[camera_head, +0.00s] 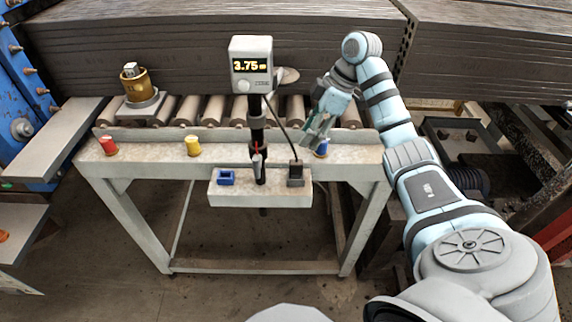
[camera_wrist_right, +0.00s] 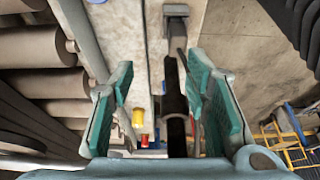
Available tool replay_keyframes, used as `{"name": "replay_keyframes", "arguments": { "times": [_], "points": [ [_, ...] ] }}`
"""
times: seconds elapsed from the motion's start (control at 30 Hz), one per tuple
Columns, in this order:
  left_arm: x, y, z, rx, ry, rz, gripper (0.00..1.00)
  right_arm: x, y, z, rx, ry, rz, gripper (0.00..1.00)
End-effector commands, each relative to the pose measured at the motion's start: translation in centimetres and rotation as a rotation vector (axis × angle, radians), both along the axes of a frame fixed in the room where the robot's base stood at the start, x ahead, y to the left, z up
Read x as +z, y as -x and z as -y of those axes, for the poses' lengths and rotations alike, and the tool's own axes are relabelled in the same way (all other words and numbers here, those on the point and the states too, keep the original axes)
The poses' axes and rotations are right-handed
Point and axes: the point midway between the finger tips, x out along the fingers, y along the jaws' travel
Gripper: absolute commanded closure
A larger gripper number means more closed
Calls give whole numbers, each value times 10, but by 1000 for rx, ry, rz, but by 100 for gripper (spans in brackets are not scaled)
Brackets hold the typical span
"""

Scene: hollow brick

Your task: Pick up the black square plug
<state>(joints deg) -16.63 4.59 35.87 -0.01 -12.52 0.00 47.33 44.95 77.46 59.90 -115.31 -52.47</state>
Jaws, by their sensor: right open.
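The black square plug (camera_head: 295,173) stands upright on the right end of the small light shelf (camera_head: 215,193) in the head view. A thin dark cable runs down to it from the display unit (camera_head: 251,64). In the right wrist view, a dark block that looks like the plug (camera_wrist_right: 176,11) shows at the top edge, beyond the fingertips. My right gripper (camera_head: 309,139) is open and empty, above and just right of the plug, near the blue cylinder (camera_head: 321,150). Its green-padded fingers (camera_wrist_right: 160,75) are spread apart in the wrist view. My left gripper is out of view.
A black post (camera_head: 257,125) carries the display, left of the plug. A blue square socket-like piece (camera_head: 226,178) is on the shelf's left end. Red (camera_head: 109,146) and yellow (camera_head: 193,146) cylinders stand on the bench (camera_head: 150,155). Rollers (camera_head: 210,110) lie behind.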

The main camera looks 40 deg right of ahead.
Motion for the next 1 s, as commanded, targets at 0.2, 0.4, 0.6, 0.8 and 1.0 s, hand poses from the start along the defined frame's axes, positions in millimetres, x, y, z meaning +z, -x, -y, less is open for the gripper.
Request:
{"name": "replay_keyframes", "arguments": {
  "times": [0.2,0.4,0.6,0.8,1.0],
  "points": [
    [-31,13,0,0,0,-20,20,-48,-12,-15,1,1,-4,57],
    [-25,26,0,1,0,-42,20,-77,-22,-35,-1,-1,-12,57],
    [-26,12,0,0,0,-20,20,-98,-26,-38,-8,0,-10,57],
    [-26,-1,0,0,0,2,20,-97,-26,-38,-8,1,-10,66],
    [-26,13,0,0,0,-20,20,-97,-26,-38,-8,1,-10,98]
  ]
}}
